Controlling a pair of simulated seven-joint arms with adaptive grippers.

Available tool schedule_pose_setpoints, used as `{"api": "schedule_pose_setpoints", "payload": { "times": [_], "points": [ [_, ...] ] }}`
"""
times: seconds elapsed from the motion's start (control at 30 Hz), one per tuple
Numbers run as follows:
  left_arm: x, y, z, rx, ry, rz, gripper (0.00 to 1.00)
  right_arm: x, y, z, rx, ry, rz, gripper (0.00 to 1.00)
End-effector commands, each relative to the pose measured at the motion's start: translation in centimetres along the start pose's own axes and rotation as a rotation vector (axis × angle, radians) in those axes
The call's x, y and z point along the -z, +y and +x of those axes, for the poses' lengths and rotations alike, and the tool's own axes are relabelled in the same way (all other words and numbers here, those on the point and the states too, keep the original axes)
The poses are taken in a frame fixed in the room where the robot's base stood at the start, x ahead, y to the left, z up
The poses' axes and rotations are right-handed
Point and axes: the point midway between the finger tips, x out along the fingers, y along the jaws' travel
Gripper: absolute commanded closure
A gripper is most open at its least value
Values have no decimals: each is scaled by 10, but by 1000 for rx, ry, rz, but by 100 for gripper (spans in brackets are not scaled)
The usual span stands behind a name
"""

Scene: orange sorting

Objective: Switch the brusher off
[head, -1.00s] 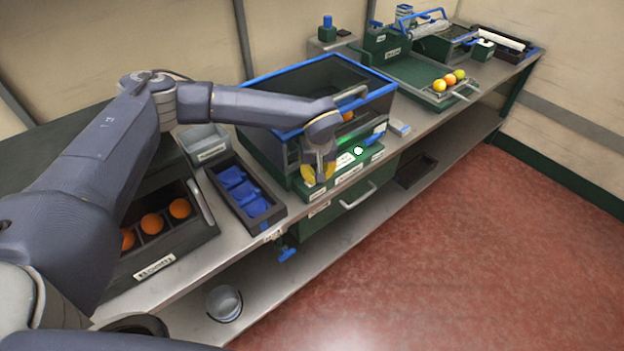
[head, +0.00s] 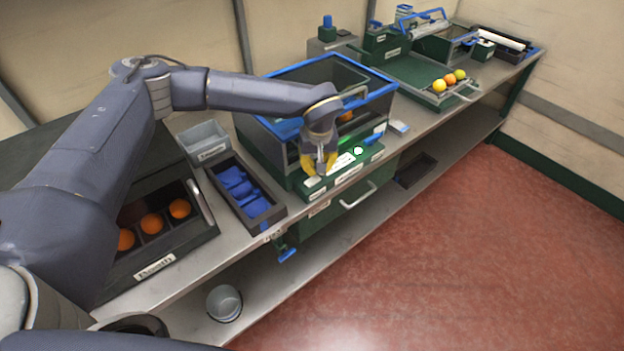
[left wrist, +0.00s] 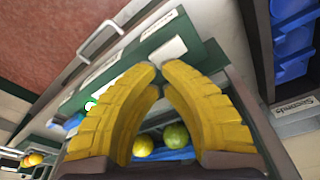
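The brusher (head: 283,130) is the dark green machine with a blue rim in the middle of the bench. Its front ledge (head: 375,150) carries white labels, a lit green lamp (head: 358,150) and a blue part (head: 379,130). My left gripper (head: 319,173) has yellow fingers and is over the left part of this ledge. In the left wrist view its fingertips (left wrist: 160,68) come together with nothing seen between them, near a pale plate (left wrist: 168,52) on the ledge. The lamp (left wrist: 91,105) lies off to the left there. Contact cannot be told. My right gripper is not in view.
A dark tray with blue pockets (head: 222,171) and a grey bin (head: 203,139) stand left of the brusher. A box of oranges (head: 190,241) is further left. A green sorting table (head: 400,72) with several fruits is at the back right. Yellowish fruits (left wrist: 175,135) lie inside the brusher.

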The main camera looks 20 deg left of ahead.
Motion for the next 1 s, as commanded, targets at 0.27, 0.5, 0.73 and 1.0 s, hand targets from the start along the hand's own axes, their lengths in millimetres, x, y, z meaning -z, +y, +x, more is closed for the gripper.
{"api": "schedule_pose_setpoints", "payload": {
  "times": [0.27,0.5,0.73,1.0],
  "points": [
    [4,0,-19,0,1,-1,100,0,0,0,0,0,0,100],
    [5,0,-31,-1,0,0,100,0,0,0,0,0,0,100],
    [5,0,-32,0,0,0,100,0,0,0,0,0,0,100],
    [5,0,-32,0,-1,-1,100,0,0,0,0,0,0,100]
  ]
}}
